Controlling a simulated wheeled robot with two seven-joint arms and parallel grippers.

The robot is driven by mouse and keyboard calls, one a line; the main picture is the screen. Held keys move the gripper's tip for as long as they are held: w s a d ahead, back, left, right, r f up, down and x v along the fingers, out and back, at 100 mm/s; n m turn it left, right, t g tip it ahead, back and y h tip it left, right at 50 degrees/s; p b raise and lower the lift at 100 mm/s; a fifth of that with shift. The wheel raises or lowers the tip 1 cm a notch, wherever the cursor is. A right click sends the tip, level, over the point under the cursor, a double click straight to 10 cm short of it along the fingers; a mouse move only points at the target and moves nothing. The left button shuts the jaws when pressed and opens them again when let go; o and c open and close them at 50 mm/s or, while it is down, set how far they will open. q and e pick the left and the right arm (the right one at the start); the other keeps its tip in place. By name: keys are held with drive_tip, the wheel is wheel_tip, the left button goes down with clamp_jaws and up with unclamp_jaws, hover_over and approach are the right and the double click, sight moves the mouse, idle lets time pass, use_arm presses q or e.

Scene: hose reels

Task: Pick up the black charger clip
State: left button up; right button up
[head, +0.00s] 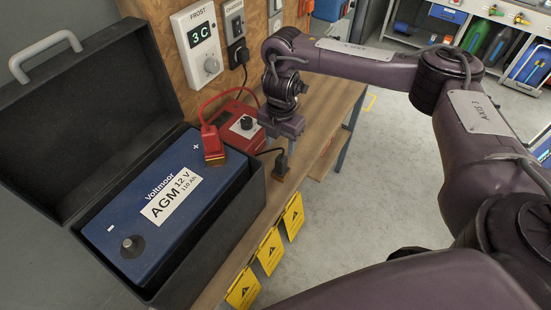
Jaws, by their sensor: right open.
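The black charger clip (281,166) stands near the front edge of the wooden bench, on the end of a black cable from the red charger (232,126). My right gripper (284,138) is open and hangs just above and behind the clip, apart from it as far as I can tell. Its fingers are small and partly hidden by the wrist. The blue battery (148,213) sits in an open black case. The red clip (211,143) is on its plus terminal. The minus terminal (131,246) at the near end is bare. My left gripper is not in view.
The black case lid (85,110) stands open at the left. A panel with a frost thermostat (198,45) rises behind the charger. Yellow warning tags (270,250) hang along the bench front (325,120).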

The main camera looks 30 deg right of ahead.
sight(281, 157)
drive_tip(key=f, duration=0.1)
drive_tip(key=s+f, duration=0.1)
drive_tip(key=f, duration=0.1)
drive_tip(key=shift+s+f, duration=0.15)
drive_tip(key=shift+s, duration=0.1)
drive_tip(key=shift+w+f+p, duration=0.25)
drive_tip(key=shift+f+p, duration=0.1)
drive_tip(key=shift+f, duration=1.3)
drive_tip(key=c, duration=0.7)
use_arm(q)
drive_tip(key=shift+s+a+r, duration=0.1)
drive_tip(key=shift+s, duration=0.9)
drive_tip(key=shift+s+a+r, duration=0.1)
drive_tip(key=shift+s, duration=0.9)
use_arm(e)
clamp_jaws()
